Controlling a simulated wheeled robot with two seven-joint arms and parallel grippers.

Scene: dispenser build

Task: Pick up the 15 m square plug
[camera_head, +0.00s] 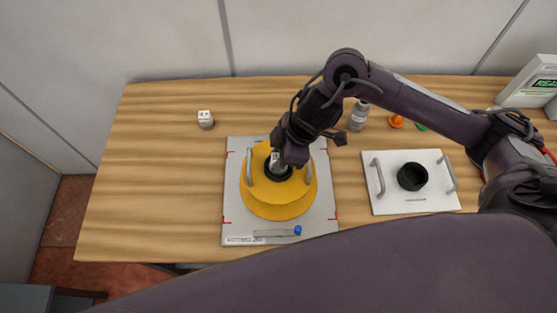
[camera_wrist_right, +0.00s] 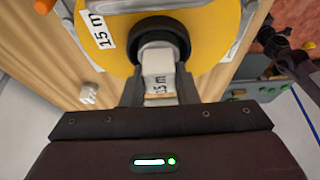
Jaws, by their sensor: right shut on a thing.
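In the head view the plug (camera_head: 276,160) shows as a small pale piece under my right gripper (camera_head: 283,155). Its far end is at the black ring (camera_wrist_right: 160,32) in the middle of the yellow round piece (camera_head: 272,206). I cannot tell whether it is inside the ring or just above it.
A white plate (camera_head: 440,199) with a black cup (camera_head: 412,176) is to the right. A small whitish block (camera_head: 205,119) stands at the back left, a grey bottle (camera_head: 358,116) behind. The table's left side is mostly free.

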